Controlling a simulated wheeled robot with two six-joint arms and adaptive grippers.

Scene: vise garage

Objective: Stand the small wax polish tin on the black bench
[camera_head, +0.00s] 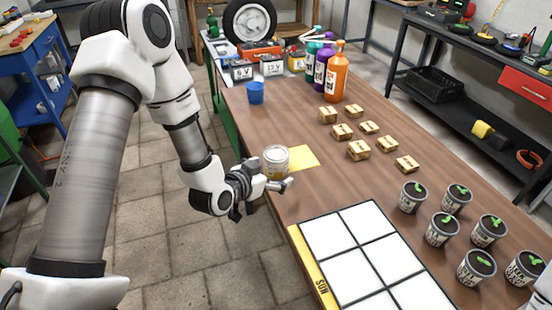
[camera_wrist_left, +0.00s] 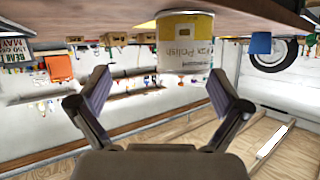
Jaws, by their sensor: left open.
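The small wax polish tin (camera_head: 276,160), silver and cream with a yellow band, stands near the left edge of the brown wooden table, beside a yellow square. In the left wrist view the tin (camera_wrist_left: 185,42) appears inverted, with "Polish" lettering, just ahead of the fingers. My left gripper (camera_head: 264,184) is at the table edge by the tin. Its two fingers (camera_wrist_left: 160,88) are spread wide with nothing held between them. The black bench (camera_head: 462,42) is at the upper right, with tools on top. My right gripper is not in view.
On the wooden table (camera_head: 295,202) are a yellow square (camera_head: 303,158), small cardboard boxes (camera_head: 358,150), potted seedlings (camera_head: 442,229), a white grid board (camera_head: 328,238), a blue cup (camera_head: 255,93) and bottles (camera_head: 333,75). A black crate (camera_head: 434,86) sits on the bench's lower shelf.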

